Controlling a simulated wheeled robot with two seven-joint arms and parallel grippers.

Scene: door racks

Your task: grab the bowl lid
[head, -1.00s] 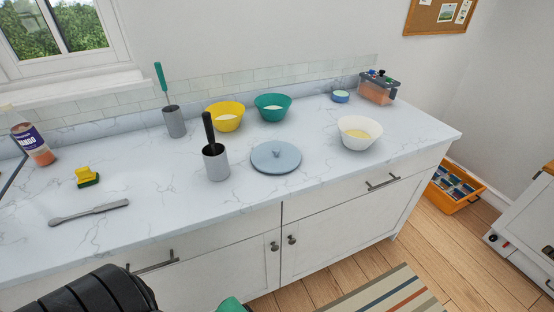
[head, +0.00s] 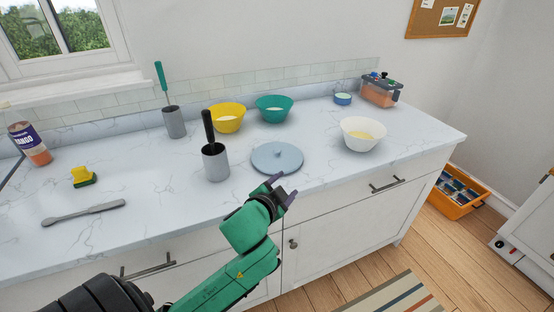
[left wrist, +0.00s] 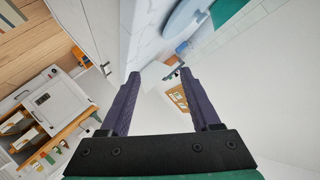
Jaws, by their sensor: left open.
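My right gripper is not in view.
A grey holder (head: 215,163) with a black-handled tool stands left of the lid. A white bowl (head: 363,133) stands to its right, and yellow (head: 227,119) and teal (head: 273,109) bowls stand behind. A grey spatula (head: 83,213) lies at left. Counter between is clear.

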